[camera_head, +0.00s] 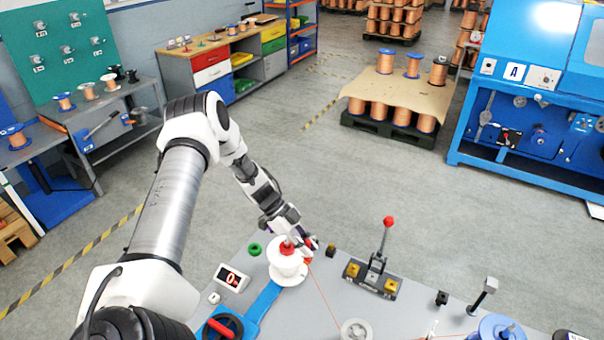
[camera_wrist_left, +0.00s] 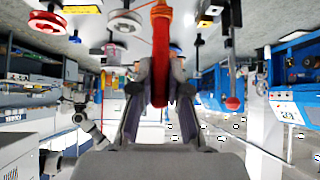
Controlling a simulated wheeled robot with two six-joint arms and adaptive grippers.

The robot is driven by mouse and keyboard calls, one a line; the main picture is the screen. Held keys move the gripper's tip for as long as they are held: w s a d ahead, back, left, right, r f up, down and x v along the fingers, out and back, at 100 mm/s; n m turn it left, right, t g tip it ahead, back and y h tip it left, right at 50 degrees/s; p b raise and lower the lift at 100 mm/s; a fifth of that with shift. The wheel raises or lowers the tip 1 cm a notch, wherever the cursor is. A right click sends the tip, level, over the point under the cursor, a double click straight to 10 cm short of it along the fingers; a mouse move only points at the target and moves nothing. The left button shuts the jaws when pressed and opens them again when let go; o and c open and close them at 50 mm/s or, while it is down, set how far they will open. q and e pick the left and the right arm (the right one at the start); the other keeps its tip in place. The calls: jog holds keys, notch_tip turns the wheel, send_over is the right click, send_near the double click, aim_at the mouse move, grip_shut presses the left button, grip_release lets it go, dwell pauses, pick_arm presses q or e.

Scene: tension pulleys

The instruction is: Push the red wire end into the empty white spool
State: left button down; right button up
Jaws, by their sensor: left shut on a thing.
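The white spool (camera_head: 287,270) stands upright on the grey bench, with a red knob (camera_head: 287,249) at its top centre. My left gripper (camera_head: 306,245) is at the spool's right upper side, close to its rim. In the left wrist view the gripper (camera_wrist_left: 160,72) is shut on the red wire end (camera_wrist_left: 160,40), which runs between the two fingers. In the head view a thin red wire (camera_head: 323,296) runs from beside the spool down across the bench. Whether the wire end touches the spool is hidden by the gripper. My right gripper is not in view.
A lever with a red ball (camera_head: 388,222) stands right of the spool. A small pulley (camera_head: 356,330) and a blue spool (camera_head: 497,328) are near the front edge.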

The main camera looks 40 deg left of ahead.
pick_arm(q)
jog(key=shift+w, duration=0.1)
jog(key=shift+w+a, duration=0.2)
jog(key=shift+a, duration=0.05)
jog(key=a, duration=0.1)
jog(key=w+a, duration=0.2)
jog(key=shift+a, duration=0.35)
jog(key=shift+s+f, duration=0.1)
jog(key=shift+f+b, duration=0.35)
jog(key=shift+f, duration=0.3)
jog(key=shift+f+b, duration=0.3)
jog(key=shift+f, duration=0.65)
dwell(0.8)
dwell(0.4)
